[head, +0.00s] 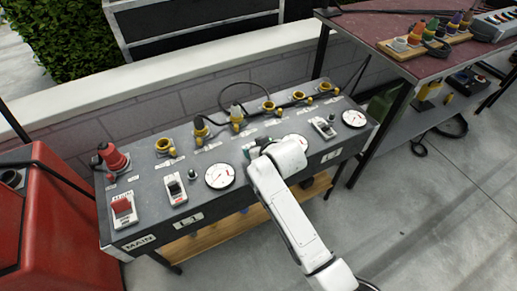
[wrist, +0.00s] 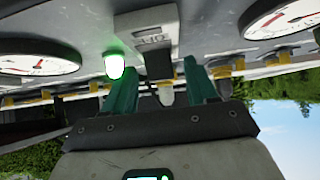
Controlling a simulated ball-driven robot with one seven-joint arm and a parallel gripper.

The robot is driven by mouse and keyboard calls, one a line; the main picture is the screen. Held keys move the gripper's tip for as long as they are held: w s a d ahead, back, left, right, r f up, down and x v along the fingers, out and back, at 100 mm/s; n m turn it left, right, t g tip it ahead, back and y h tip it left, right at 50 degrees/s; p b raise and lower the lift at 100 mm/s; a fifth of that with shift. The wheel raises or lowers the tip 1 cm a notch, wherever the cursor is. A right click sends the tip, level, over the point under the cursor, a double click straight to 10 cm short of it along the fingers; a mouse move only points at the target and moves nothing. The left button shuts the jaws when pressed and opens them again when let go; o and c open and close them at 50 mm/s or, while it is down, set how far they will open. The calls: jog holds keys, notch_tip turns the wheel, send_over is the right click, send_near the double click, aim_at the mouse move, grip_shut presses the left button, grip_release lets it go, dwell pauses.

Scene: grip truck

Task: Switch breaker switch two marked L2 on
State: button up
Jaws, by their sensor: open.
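The grey breaker panel (head: 150,205) stands in front of the wall. My gripper (head: 262,149) is over its middle section, between the left gauge (head: 220,175) and the right-hand breaker (head: 323,127). The arm hides most of the middle breaker and its front label in the head view. In the upside-down wrist view, a breaker (wrist: 157,50) with a dark lever lies between the two teal fingers of my gripper (wrist: 160,75). The fingers are apart; contact with the lever cannot be told. A green lamp (wrist: 115,65) beside this breaker glows.
The red main switch (head: 122,207) and the L1 breaker (head: 175,188) are on the panel's left. Yellow-capped sockets (head: 165,145) and cables line its back. A red cabinet (head: 50,215) stands left, a cluttered table (head: 400,60) right. Open floor (head: 430,220) lies at front right.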

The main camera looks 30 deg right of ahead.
jog(key=p+v, duration=0.1)
jog(key=v, duration=0.9)
jog(key=shift+s+r+p, duration=0.25)
jog(key=shift+s+p, duration=0.05)
jog(key=shift+p, duration=0.05)
jog(key=s+d+f+g+p, duration=0.1)
jog(key=s+g, duration=0.3)
jog(key=s, duration=1.1)
jog(key=s+d+f+g+p, duration=0.2)
jog(key=s+d+g+p, duration=0.1)
jog(key=s, duration=1.2)
jog(key=shift+f+g, duration=0.2)
jog(key=shift+g, duration=0.5)
